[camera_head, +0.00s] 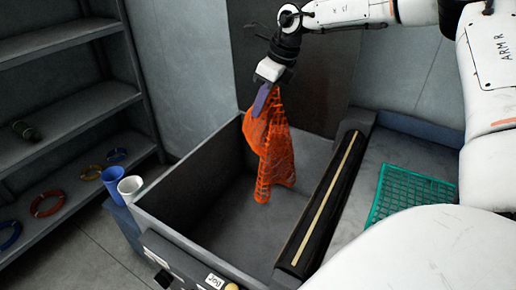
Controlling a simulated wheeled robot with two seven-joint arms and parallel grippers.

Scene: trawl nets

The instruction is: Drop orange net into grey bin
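The orange net (272,150) hangs down in loose folds from my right gripper (264,97). My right gripper is shut on the top of the net. The grey bin (178,232) is an open box below, and the net's lower end hangs over its inside. The bin's visible floor is bare. I cannot tell whether the net's lower tip touches the floor. My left gripper does not show.
A black roller (322,205) with a yellow stripe runs along the bin's right side. A green grid mat (408,194) lies right of it. A blue cup (115,184) and a white cup (131,188) stand by the bin's left side. A grey shelf (75,110) holds several coloured rings.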

